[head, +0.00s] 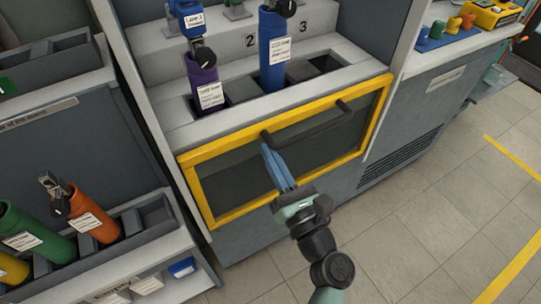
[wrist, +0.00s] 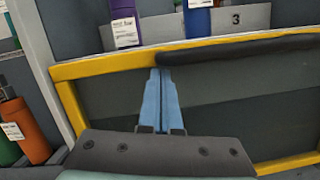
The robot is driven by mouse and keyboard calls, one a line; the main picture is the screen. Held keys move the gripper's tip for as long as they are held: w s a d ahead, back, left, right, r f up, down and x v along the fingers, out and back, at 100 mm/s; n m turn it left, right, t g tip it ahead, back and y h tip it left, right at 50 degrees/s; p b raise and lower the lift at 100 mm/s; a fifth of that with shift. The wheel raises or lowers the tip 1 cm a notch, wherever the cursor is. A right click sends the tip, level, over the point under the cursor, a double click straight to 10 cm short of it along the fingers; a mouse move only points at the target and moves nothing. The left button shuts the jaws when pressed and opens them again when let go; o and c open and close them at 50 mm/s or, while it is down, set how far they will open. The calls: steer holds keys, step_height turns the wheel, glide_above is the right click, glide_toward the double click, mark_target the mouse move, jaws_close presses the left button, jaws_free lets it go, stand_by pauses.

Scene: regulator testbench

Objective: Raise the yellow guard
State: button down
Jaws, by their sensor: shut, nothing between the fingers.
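The yellow guard (head: 187,164) is a yellow-framed, dark see-through panel on the front of the bench, below the slots. It hangs down and leaves the slots above it open. A dark bar handle (head: 318,123) runs along its upper part; it also shows in the wrist view (wrist: 240,47). My gripper (head: 266,148) has blue fingers, closed together and empty. The fingertips are just below the left end of the handle, in front of the panel. In the wrist view the fingers (wrist: 160,75) point up toward the yellow top rail (wrist: 100,66). I cannot tell whether they touch the handle.
A purple cylinder (head: 205,83) and a blue cylinder (head: 274,50) stand in slots behind the guard. At left, a rack holds green (head: 38,235) and orange (head: 92,212) cylinders. Floor at right (head: 430,210) is clear.

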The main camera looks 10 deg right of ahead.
steer(key=shift+r, duration=0.15)
step_height(320, 180, up, 31)
steer(key=p, duration=3)
step_height(320, 180, down, 6)
steer(key=r+b, duration=0.1)
steer(key=b, duration=0.4)
steer(key=a+v, duration=0.1)
steer(key=v, duration=0.9)
steer(key=shift+s, duration=0.2)
steer(key=shift+r, duration=0.2)
